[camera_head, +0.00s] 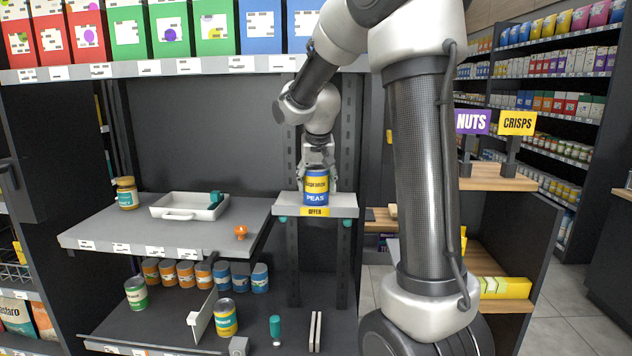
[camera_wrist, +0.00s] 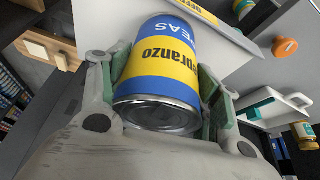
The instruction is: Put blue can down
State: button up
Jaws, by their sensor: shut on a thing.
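The blue can (camera_head: 316,188) has a yellow band and the word PEAS. It is upright at the small grey shelf with the yellow OFFER label (camera_head: 314,211). My gripper (camera_head: 318,172) is shut on the can from above and behind. In the wrist view the can (camera_wrist: 166,70) sits between the two finger pads of my gripper (camera_wrist: 165,95), with its silver end toward the camera. The can's base appears at the shelf surface (camera_head: 345,203); I cannot tell whether it touches.
A grey shelf (camera_head: 90,230) to the left holds a jar (camera_head: 127,193), a white tray (camera_head: 165,210) and an orange knob-like item (camera_head: 240,232). Below, several orange and blue cans stand in a row, with a yellow-blue can (camera_head: 226,318) and a green can (camera_head: 136,294) in front.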

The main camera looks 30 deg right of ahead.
jog(key=shift+f, duration=0.1)
jog(key=o, duration=1.3)
jog(key=shift+o, duration=0.2)
